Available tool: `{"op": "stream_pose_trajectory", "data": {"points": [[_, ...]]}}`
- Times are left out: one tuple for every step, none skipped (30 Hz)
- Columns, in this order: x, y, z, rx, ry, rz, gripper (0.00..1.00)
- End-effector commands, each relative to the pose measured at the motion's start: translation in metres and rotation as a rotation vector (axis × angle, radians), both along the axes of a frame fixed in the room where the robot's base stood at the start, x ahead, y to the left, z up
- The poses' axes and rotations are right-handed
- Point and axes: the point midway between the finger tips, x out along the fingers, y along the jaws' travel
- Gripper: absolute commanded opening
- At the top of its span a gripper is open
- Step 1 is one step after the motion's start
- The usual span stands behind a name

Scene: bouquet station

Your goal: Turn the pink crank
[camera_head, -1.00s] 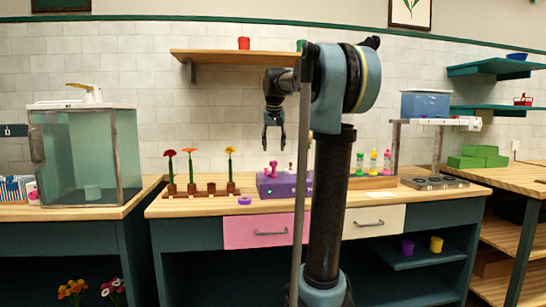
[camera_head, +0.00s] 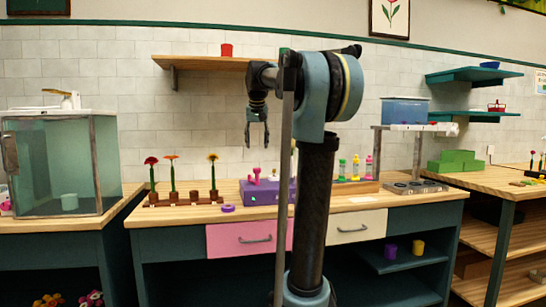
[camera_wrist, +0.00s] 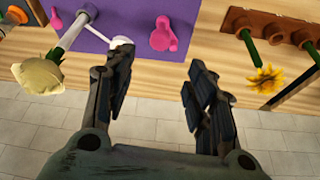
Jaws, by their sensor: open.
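The pink crank (camera_head: 256,173) stands on top of a purple box (camera_head: 270,191) on the wooden counter. In the wrist view the pink crank (camera_wrist: 163,35) shows beyond the fingers, near the top middle, on the purple surface (camera_wrist: 195,14). A smaller pink piece (camera_wrist: 56,19) is at the upper left there. My gripper (camera_head: 257,144) is above the purple box, pointing down, with its fingers apart and empty. The gripper also shows in the wrist view (camera_wrist: 157,75), its fingers spread and not touching the crank.
A wooden rack (camera_head: 184,199) with several flowers stands left of the box. A purple ring (camera_head: 228,208) lies in front. In the wrist view a pale flower (camera_wrist: 38,76) on a stem is close to the left finger. A shelf (camera_head: 205,62) hangs above.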

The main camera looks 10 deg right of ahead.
Motion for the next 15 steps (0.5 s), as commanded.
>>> {"op": "stream_pose_trajectory", "data": {"points": [[-0.005,0.001,0.011,0.000,0.000,0.000,0.50],[-0.008,0.001,0.017,0.000,0.000,0.000,0.50],[-0.011,0.002,0.024,0.000,0.000,0.000,0.50],[-0.014,0.002,0.029,0.000,-0.001,0.000,0.50],[-0.015,0.002,0.032,0.000,-0.001,0.000,0.50],[-0.017,0.002,0.035,0.000,-0.001,-0.001,0.50],[-0.017,0.002,0.036,0.000,-0.001,-0.001,0.50],[-0.017,0.002,0.035,0.000,-0.001,-0.001,0.50],[-0.016,0.002,0.033,0.000,-0.001,-0.001,0.50],[-0.015,0.002,0.030,0.000,-0.001,-0.001,0.50],[-0.013,0.002,0.027,0.000,-0.001,-0.001,0.50],[-0.012,0.001,0.023,0.000,-0.001,-0.001,0.50],[-0.010,0.001,0.019,0.000,-0.001,-0.001,0.50],[-0.008,0.001,0.014,0.000,-0.001,-0.001,0.50],[-0.006,0.001,0.008,0.000,-0.001,-0.001,0.50]]}}
